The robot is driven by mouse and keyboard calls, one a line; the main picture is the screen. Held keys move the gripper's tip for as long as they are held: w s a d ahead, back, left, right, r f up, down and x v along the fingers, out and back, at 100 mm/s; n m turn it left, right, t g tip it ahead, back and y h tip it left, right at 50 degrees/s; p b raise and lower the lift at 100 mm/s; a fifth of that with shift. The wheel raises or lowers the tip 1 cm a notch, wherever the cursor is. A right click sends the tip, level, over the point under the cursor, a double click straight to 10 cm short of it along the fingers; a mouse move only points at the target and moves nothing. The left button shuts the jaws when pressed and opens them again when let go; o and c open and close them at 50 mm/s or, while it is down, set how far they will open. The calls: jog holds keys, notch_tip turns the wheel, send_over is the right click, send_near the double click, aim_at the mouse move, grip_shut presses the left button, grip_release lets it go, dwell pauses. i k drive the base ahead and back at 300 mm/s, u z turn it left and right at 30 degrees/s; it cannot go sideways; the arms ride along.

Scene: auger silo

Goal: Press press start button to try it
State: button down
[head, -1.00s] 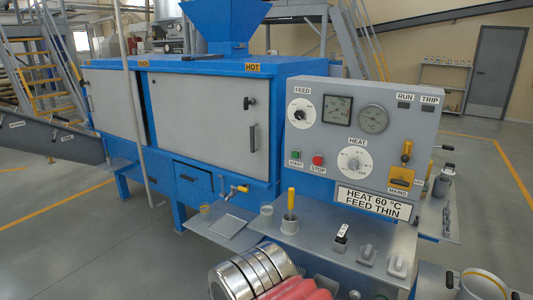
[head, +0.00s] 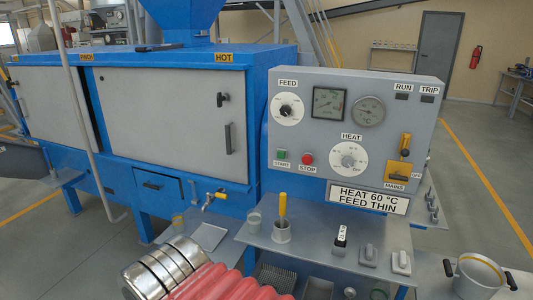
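The green start button (head: 281,154) is on the left of the grey control panel (head: 325,75), above a START label. The red stop button (head: 307,159) is just right of it. The button looks small, and I cannot tell whether it is pressed in. The RUN lamp (head: 401,96) and TRIP lamp (head: 427,98) look dark. My gripper's fingers do not show in the head view, and nothing is seen touching the panel.
The feed dial (head: 288,109), heat dial (head: 348,157) and yellow mains handle (head: 404,146) share the panel. A shelf (head: 310,240) below holds a cup with a yellow-handled tool (head: 283,210) and small items. A yellow-handled tap (head: 217,197) sticks out left. A pot (head: 481,275) stands lower right.

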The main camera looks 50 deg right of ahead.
aim_at(281, 154)
jog(key=z, duration=0.25)
jog(key=i, duration=0.7)
jog(key=z, duration=0.7)
jog(key=i, duration=0.5)
jog(key=z, duration=0.4)
